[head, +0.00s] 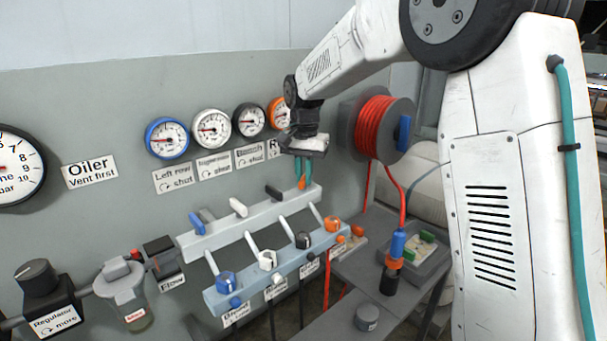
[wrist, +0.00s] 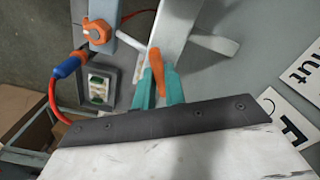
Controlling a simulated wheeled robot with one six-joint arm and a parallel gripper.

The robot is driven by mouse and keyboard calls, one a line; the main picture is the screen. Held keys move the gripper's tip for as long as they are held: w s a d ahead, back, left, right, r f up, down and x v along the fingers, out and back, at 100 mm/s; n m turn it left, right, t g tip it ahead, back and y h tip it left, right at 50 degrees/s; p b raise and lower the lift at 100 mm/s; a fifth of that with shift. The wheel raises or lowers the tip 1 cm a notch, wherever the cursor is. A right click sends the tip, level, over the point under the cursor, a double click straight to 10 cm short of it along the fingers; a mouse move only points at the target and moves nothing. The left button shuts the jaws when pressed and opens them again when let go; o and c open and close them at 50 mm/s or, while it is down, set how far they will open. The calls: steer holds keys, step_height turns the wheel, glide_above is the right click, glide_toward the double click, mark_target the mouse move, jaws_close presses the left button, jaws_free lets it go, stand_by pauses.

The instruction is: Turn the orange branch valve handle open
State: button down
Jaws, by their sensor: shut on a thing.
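The orange branch valve handle (head: 301,183) is at the right end of the upper pale manifold bar (head: 250,222). In the wrist view the orange handle (wrist: 155,62) stands between the teal fingertips of my gripper (wrist: 158,78), pointing up the picture. My gripper (head: 302,171) is shut on it from above. The fingers and wrist hide part of the handle and its stem. The blue handle (head: 203,222), white handle (head: 238,207) and black handle (head: 274,192) lie crosswise on the bar, clear of my gripper.
A lower bar carries blue, white, black and orange knobs (head: 332,223). Gauges line the wall above; my wrist partly covers the orange-rimmed gauge (head: 280,113) and its label. A red hose reel (head: 376,128) is close on the right. A hose coupling (head: 396,245) stands on the shelf.

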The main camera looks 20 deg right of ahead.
mark_target(304, 177)
steer(key=n, duration=1.1)
steer(key=shift+n, duration=0.5)
steer(key=c, duration=1.5)
jaws_free()
steer(key=shift+o, duration=0.2)
steer(key=shift+r, duration=0.1)
step_height(304, 177, up, 8)
steer(key=shift+f, duration=0.1)
